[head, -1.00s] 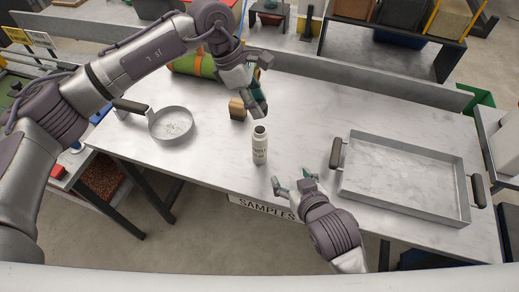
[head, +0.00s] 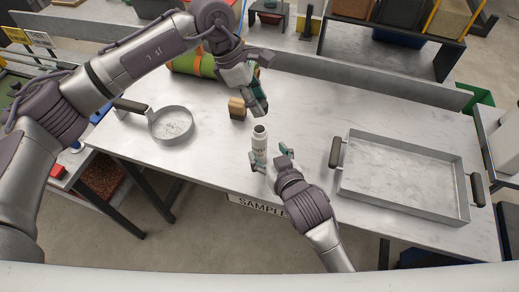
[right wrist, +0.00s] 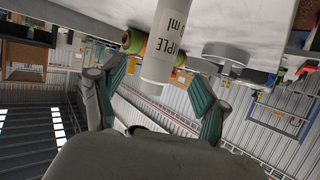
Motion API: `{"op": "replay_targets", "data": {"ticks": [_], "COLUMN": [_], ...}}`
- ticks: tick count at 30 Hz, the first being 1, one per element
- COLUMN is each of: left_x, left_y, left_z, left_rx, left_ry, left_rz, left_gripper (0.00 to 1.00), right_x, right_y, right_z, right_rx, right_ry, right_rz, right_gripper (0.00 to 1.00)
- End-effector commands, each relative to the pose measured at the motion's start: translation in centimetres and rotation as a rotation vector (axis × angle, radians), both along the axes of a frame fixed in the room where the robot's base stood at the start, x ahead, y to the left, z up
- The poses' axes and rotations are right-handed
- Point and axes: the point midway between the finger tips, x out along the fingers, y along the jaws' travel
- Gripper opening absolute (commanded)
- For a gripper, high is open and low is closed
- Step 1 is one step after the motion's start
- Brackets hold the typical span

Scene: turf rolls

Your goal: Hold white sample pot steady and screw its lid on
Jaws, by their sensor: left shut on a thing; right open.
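The white sample pot (head: 259,146) stands upright near the front edge of the table, its dark, open-looking top uncovered. It also shows in the right wrist view (right wrist: 164,40), with part of its printed label. My right gripper (head: 269,157) is open at the pot's lower front, with a finger towards either side of it. In the right wrist view its fingers (right wrist: 158,78) are spread, with clear gaps to the pot. My left gripper (head: 259,107) is above and behind the pot, shut on what is probably the lid, which its fingers hide.
A small wooden block (head: 237,109) stands behind the pot, near my left gripper. A round pan (head: 172,138) lies left, and a large metal tray (head: 348,186) with dark handles lies right. A green roll (head: 190,66) lies at the back.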

Motion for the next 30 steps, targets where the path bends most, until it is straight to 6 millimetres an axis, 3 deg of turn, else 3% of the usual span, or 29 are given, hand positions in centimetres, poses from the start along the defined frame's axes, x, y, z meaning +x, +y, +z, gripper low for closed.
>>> {"op": "replay_targets", "data": {"ticks": [3,10,24,30], "left_x": [0.0,0.0,0.0,0.0], "left_y": [0.0,0.0,0.0,0.0], "left_z": [0.0,0.0,0.0,0.0], "left_rx": [0.0,0.0,0.0,0.0], "left_ry": [0.0,0.0,0.0,0.0], "left_rz": [0.0,0.0,0.0,0.0], "left_gripper": [0.27,0.27,0.27,0.27], "right_x": [2.1,4.9,5.9,5.9], "right_y": [0.8,1.8,2.2,2.2], "right_z": [-0.8,-2.1,-2.6,-2.6], "right_rx": [0.001,0.0,0.001,0.001], "right_ry": [-0.001,0.0,0.0,0.0], "right_rz": [0.0,0.0,0.0,0.0], "right_gripper": [0.74,0.74,0.74,0.42]}}
